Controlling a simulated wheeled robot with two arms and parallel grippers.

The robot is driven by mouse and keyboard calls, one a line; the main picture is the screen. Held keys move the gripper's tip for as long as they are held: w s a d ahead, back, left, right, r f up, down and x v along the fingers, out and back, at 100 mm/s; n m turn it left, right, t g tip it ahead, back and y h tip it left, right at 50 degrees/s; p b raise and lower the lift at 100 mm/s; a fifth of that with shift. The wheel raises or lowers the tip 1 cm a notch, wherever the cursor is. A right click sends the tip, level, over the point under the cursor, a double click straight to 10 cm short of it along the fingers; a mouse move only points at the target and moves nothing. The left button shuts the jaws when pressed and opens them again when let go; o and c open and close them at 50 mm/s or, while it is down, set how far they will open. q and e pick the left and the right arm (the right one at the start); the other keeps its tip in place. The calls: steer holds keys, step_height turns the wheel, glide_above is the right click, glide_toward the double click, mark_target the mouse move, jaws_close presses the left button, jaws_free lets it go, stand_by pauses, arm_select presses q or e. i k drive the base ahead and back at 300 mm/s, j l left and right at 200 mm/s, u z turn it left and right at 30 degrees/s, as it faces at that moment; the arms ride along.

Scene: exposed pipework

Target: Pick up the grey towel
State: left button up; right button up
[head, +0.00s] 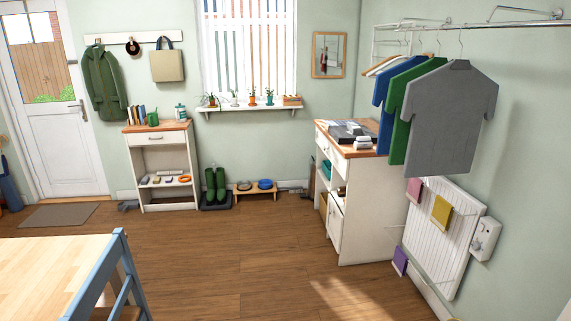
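No cloth in the head view can be clearly told as the grey towel. A dark grey, flat item (350,133) lies on the white cabinet with a wooden top (372,205) at the right; it is too small to tell what it is. A grey T-shirt (450,118) hangs from the wall rail in front of a green and a blue shirt. Pink (414,190), yellow (442,211) and purple (400,261) cloths are at the white radiator (440,245). Neither of my grippers is in view.
A wooden table (45,270) and a blue chair (100,285) stand at the front left. A white shelf unit (162,165), green boots (215,186) and a low stand with bowls (255,188) line the back wall. The middle floor is clear.

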mark_target(353, 127)
steer(key=i, duration=1)
steer(key=i+j+z, duration=0.1)
steer(key=i, duration=0.9)
steer(key=i+j+z, duration=0.45)
steer(key=i, duration=0.3)
steer(key=i+j+z, duration=0.45)
steer(key=i+j, duration=0.2)
steer(key=i+j+z, duration=0.45)
steer(key=i+j, duration=0.15)
steer(key=j, duration=0.3)
